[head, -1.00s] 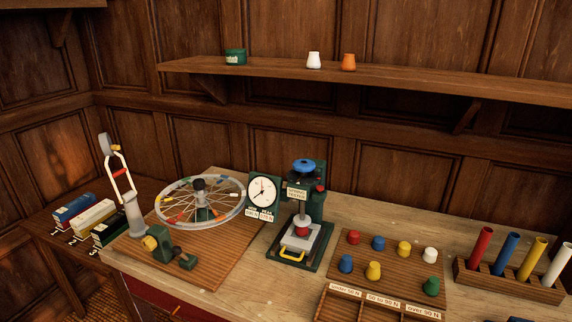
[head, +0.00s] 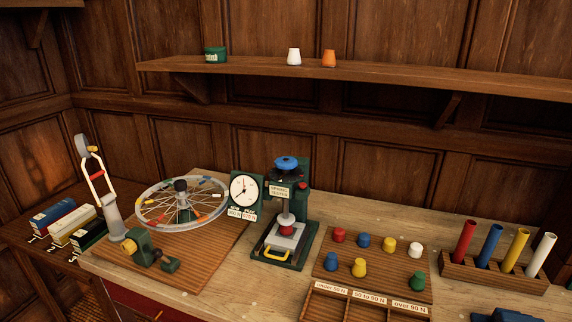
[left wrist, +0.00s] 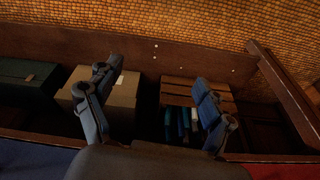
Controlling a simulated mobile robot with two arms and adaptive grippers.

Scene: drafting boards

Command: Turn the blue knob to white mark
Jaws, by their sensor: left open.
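I cannot make out a white mark by the knob at this size. My left gripper (left wrist: 153,96) shows only in the left wrist view, open and empty, above a dark low space with boxes, away from the knob.
A round dial (head: 244,190) and a spoked wheel (head: 182,204) stand left of the tester. A board with coloured pegs (head: 375,277) and a rack of tubes (head: 490,275) lie to the right. A wooden shelf (head: 400,78) runs above. A dark object (head: 502,316) is cut off at the bottom right.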

